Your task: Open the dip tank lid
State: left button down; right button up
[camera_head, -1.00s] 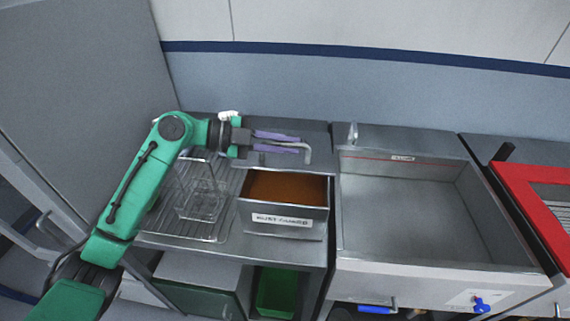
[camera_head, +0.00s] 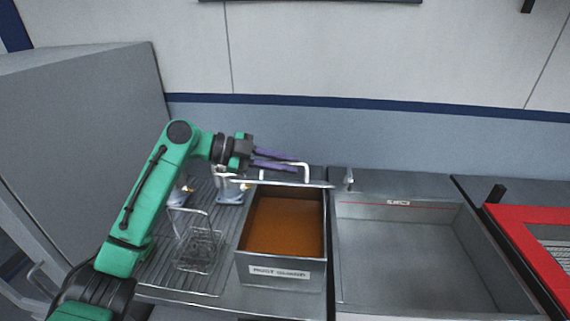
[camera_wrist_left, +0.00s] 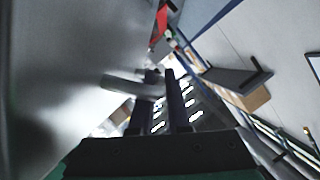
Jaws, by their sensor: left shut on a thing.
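The dip tank (camera_head: 280,268) is a grey metal box with a label on its front, holding orange-brown liquid (camera_head: 285,226). Its lid (camera_head: 255,182) shows as a thin plate, nearly edge-on, at the tank's back edge, and the opening is largely uncovered. A pale, bracket-shaped handle (camera_head: 306,172) rises from the lid. My left gripper (camera_head: 296,163), with purple fingers, is shut on this handle above the tank's rear. In the left wrist view, the dark fingers (camera_wrist_left: 163,95) meet a grey bar, probably the handle; that view is blurred. My right gripper is not in view.
A wire basket (camera_head: 198,248) stands on the rack left of the tank. An empty steel basin (camera_head: 405,255) lies to the right, with a red-framed unit (camera_head: 525,235) beyond it. The wall is close behind the counter. A tall grey panel (camera_head: 85,120) stands at the left.

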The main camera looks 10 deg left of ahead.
pick_arm(q)
jog(key=c, duration=0.9)
grip_release()
jog(key=b+v, duration=0.1)
jog(key=v, duration=0.1)
jog(key=b+v, duration=0.2)
jog(key=v, duration=0.1)
jog(key=shift+a+f, duration=0.3)
jog(key=shift+a, duration=0.2)
jog(key=b+v, duration=0.1)
jog(key=v, duration=0.5)
jog(key=b+v, duration=0.1)
jog(key=v, duration=0.1)
jog(key=shift+s+a+r+b, duration=0.15)
jog(key=shift+a+r+b, duration=0.15)
jog(key=shift+r, duration=0.1)
jog(key=shift+f, duration=0.1)
